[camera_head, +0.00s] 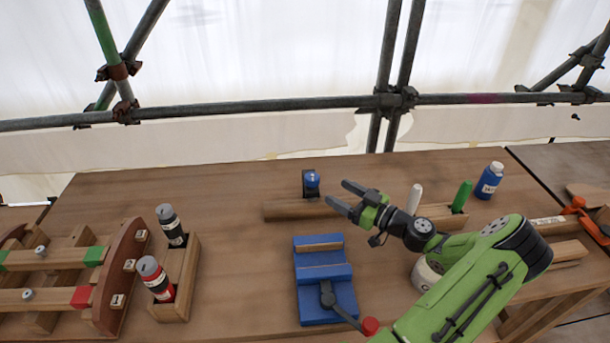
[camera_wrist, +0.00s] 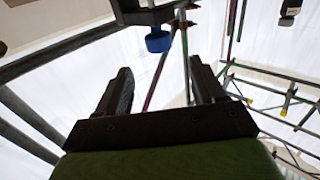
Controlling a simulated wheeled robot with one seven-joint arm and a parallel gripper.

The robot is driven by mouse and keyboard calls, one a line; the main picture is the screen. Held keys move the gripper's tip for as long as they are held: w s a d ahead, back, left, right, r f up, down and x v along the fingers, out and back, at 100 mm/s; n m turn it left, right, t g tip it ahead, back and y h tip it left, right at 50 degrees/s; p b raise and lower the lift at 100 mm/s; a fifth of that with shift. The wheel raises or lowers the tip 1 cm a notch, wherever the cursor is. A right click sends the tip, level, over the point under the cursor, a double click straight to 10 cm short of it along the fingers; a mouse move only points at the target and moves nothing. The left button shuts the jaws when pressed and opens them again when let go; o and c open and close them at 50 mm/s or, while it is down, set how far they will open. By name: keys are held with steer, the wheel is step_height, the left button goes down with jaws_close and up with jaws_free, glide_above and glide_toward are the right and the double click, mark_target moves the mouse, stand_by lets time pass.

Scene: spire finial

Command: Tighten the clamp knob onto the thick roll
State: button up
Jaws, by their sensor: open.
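A small dark clamp (camera_head: 307,190) with a blue knob (camera_head: 313,179) stands near the middle of the table, at the back edge of a wooden bar (camera_head: 285,210). I cannot tell for sure whether this bar is the thick roll. My gripper (camera_head: 338,195) is open and empty, to the right of the knob and apart from it. In the wrist view the blue knob (camera_wrist: 158,41) hangs under the dark clamp body, beyond the gap between my fingers (camera_wrist: 160,75). Whether the knob touches anything is not clear.
A blue vise (camera_head: 322,318) with a red-tipped handle stands in front. A wooden holder (camera_head: 188,285) with two bottles is at left. A blue bottle (camera_head: 489,181), a green marker (camera_head: 461,196) and a white one (camera_head: 414,199) are at right. The table's back left is clear.

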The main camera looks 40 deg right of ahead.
mark_target(306, 175)
steer(key=w, duration=0.4)
steer(key=w+a, duration=0.1)
steer(key=w, duration=0.3)
steer(key=w+a, duration=0.1)
steer(key=w, duration=0.3)
steer(key=shift+f, duration=0.1)
steer(key=c, duration=1)
